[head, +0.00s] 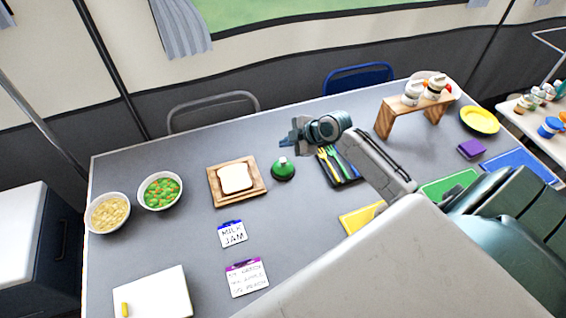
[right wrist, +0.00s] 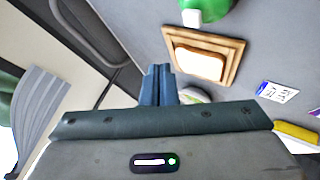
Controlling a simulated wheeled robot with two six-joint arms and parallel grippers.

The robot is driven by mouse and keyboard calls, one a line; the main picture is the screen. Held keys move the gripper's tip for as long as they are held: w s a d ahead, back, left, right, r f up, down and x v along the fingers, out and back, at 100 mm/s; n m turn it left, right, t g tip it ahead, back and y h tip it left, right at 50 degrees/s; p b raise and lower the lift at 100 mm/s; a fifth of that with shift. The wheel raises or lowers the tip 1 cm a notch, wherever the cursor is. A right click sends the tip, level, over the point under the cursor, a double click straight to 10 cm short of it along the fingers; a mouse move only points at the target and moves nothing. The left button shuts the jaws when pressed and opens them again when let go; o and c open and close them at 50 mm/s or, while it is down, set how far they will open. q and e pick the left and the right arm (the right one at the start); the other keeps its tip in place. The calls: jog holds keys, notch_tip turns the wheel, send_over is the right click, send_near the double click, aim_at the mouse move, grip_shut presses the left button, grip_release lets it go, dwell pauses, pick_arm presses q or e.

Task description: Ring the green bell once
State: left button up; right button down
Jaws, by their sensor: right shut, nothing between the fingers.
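The green bell (head: 284,171), a dome with a pale button on top and a dark base, stands on the grey table between the bread board and the cutlery tray. Part of the bell shows at the top edge of the right wrist view (right wrist: 208,8), with its white button toward the camera. My right gripper (head: 293,137) is shut and empty. In the head view it appears just beyond the bell, apart from it; its closed fingers also show in the right wrist view (right wrist: 158,84). My left gripper is not in view.
Bread on a wooden board (head: 260,190) lies left of the bell. The dark cutlery tray (head: 330,174) lies close on its right, partly under my right arm. Two bowls, of pasta (head: 108,213) and vegetables (head: 160,190), stand at the left. A wooden stand (head: 387,124) is at the back right.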

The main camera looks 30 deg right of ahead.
aim_at(286, 161)
notch_tip(286, 161, down, 4)
jog(key=shift+f+b, duration=0.15)
jog(key=shift+b, duration=1.1)
jog(key=shift+f, duration=0.3)
dwell(0.5)
jog(key=shift+f+b, duration=0.4)
jog(key=shift+b, duration=0.15)
jog(key=shift+f+b, duration=0.5)
jog(key=shift+f, duration=0.05)
dwell(0.6)
jog(key=shift+r, duration=0.1)
jog(key=shift+r+p, duration=0.7)
jog(key=shift+r, duration=0.2)
